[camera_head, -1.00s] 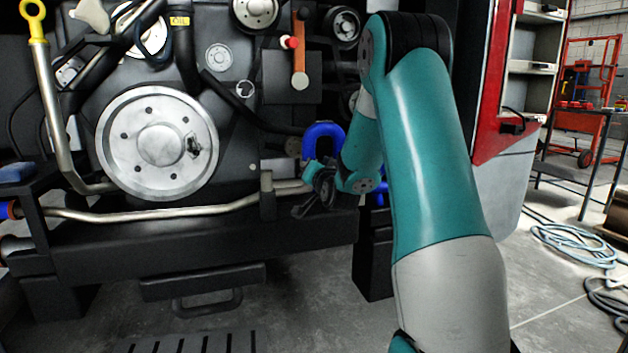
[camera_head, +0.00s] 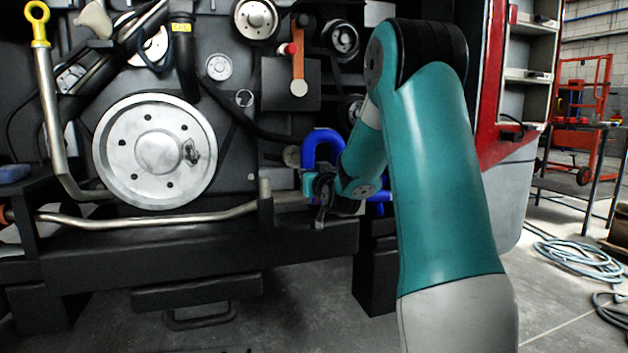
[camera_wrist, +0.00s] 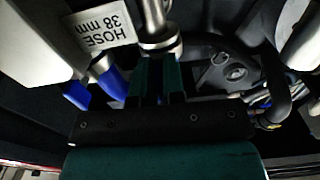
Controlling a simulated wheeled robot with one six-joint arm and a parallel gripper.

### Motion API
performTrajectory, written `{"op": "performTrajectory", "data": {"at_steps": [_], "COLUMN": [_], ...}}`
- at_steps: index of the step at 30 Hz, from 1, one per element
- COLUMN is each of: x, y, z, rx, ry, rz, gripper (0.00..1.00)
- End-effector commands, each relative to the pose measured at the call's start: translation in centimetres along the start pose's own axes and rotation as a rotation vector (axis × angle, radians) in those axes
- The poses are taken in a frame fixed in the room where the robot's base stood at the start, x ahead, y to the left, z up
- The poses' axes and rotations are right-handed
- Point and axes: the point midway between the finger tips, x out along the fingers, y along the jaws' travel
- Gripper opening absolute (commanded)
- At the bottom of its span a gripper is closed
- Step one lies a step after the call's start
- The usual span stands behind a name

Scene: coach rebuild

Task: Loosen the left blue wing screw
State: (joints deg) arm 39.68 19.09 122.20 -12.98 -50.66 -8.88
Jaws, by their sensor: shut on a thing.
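My gripper (camera_head: 318,188) is at the right end of a bare metal pipe (camera_head: 170,218), below a blue U-shaped hose (camera_head: 322,140). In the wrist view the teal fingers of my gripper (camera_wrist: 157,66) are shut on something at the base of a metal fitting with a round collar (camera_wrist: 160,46). What lies between the fingers is dark and mostly hidden.
A label reading "HOSE 38 mm" (camera_wrist: 100,32) is left of the fitting. A black bent hose (camera_wrist: 272,75) is close on the right. A dark beam (camera_head: 190,250) runs below the pipe. A large silver pulley (camera_head: 155,150) is to the left. Hoses lie on the floor at right.

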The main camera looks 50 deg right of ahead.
Motion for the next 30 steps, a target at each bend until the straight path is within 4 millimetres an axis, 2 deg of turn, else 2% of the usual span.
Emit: {"op": "performTrajectory", "data": {"at_steps": [9,10,13,23,26,30], "x": [-0.1,-0.1,0.0,-0.3,-1.3,-4.1], "y": [0.1,0.1,0.1,0.1,0.1,0.2], "z": [0.3,0.3,0.2,0.1,0.0,0.0], "rx": [-0.002,-0.002,-0.001,-0.001,-0.001,0.000], "ry": [-0.008,-0.008,-0.007,-0.003,-0.005,-0.004], "rz": [0.002,0.002,0.002,0.001,0.001,0.004], "gripper": [0.00,0.13,0.34,0.34,0.34,0.34]}}
